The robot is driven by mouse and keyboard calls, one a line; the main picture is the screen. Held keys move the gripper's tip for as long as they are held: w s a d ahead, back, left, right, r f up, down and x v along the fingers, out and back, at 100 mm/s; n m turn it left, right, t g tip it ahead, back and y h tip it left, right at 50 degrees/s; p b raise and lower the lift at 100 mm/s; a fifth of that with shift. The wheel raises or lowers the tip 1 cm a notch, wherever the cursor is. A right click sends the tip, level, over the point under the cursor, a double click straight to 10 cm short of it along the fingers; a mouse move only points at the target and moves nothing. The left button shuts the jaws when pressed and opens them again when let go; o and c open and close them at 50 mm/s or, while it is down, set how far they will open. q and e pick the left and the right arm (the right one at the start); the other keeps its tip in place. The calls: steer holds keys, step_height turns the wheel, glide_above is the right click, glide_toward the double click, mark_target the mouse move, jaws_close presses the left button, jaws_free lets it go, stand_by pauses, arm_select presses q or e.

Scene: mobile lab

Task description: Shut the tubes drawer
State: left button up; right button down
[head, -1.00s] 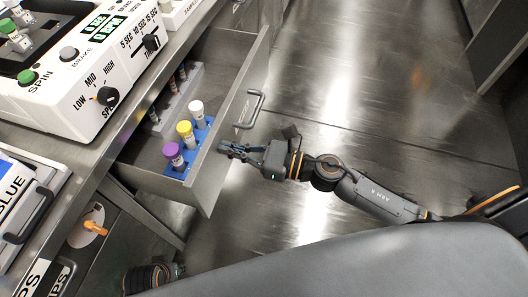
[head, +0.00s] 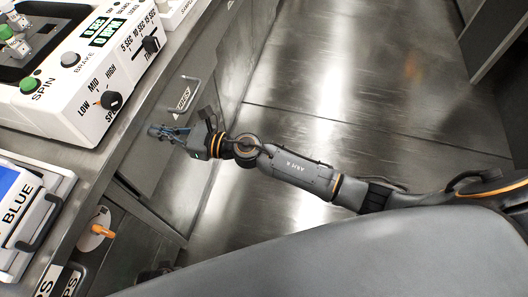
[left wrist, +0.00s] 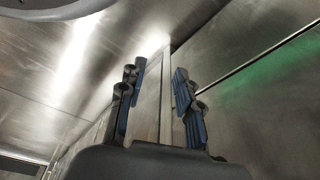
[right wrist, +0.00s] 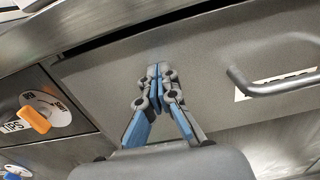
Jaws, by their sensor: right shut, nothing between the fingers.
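The tubes drawer's grey front (right wrist: 215,85) lies up against the cabinet under the worktop, and no drawer interior shows in the head view. A thin dark gap runs along its top edge; I cannot tell if it sits fully flush. Its handle (right wrist: 275,85) and white label show beside my right gripper in the right wrist view; the handle also shows in the head view (head: 199,84). My right gripper (right wrist: 160,70) is shut and empty, its fingertips at the drawer front, left of the handle; contact is unclear. My left gripper (left wrist: 160,75) is open and empty.
A white centrifuge panel (head: 85,110) stands on the worktop above the drawer. An orange knob (right wrist: 35,118) sits on a neighbouring cabinet front. A tray labelled BLUE (head: 20,205) lies at the left. The metal floor (head: 330,100) right of the drawer is clear.

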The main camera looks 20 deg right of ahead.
mark_target(147, 127)
arm_select(q)
steer(key=shift+w+d+r, duration=0.1)
steer(key=shift+w+r, duration=0.2)
steer(key=shift+r, duration=0.5)
arm_select(e)
steer(key=x, duration=0.3)
steer(key=shift+w+a+r, duration=0.2)
steer(key=shift+a, duration=0.05)
steer(key=shift+r, duration=0.1)
arm_select(q)
steer(key=shift+s+f, duration=0.1)
